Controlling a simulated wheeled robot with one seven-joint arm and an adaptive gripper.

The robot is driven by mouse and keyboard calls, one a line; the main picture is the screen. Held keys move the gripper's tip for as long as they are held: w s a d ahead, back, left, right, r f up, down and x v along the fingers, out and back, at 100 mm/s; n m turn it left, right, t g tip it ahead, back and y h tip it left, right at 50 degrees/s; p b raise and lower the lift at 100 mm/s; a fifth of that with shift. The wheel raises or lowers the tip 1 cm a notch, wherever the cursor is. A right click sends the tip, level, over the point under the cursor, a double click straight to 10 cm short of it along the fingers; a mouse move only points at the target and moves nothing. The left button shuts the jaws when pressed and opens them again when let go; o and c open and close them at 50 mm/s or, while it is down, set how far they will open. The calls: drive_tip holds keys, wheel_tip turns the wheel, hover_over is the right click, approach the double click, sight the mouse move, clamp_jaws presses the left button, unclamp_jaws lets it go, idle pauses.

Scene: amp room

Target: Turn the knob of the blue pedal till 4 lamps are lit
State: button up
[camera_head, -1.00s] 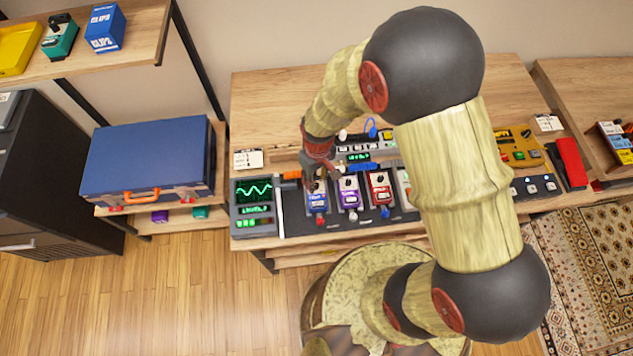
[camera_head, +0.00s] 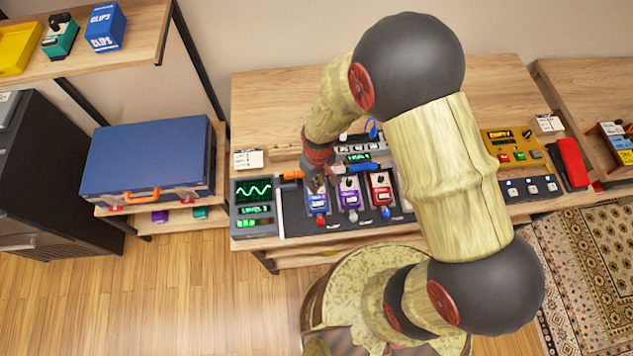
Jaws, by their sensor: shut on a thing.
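The blue pedal (camera_head: 317,206) lies at the left end of a row of pedals on a dark board on the table. My gripper (camera_head: 316,186) points down over its upper part and is shut on its knob, which the fingers mostly hide. Left of the pedal, a grey meter (camera_head: 238,212) shows a green wave on its screen (camera_head: 254,190), a green level readout, and a row of small green lamps (camera_head: 254,222) beneath. Some lamps are lit, but their exact number is too small to tell.
A purple pedal (camera_head: 349,200) and a red pedal (camera_head: 380,190) stand close on the right. An orange plug (camera_head: 292,175) sits just left of my gripper. A blue case (camera_head: 148,158) is further left. My arm covers the table's right middle.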

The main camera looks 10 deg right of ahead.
clamp_jaws()
drive_tip(key=shift+m, duration=0.7)
drive_tip(key=o, duration=0.7)
unclamp_jaws()
drive_tip(key=shift+c, duration=0.2)
wheel_tip(320, 180, up, 12)
drive_tip(key=shift+d, duration=0.15)
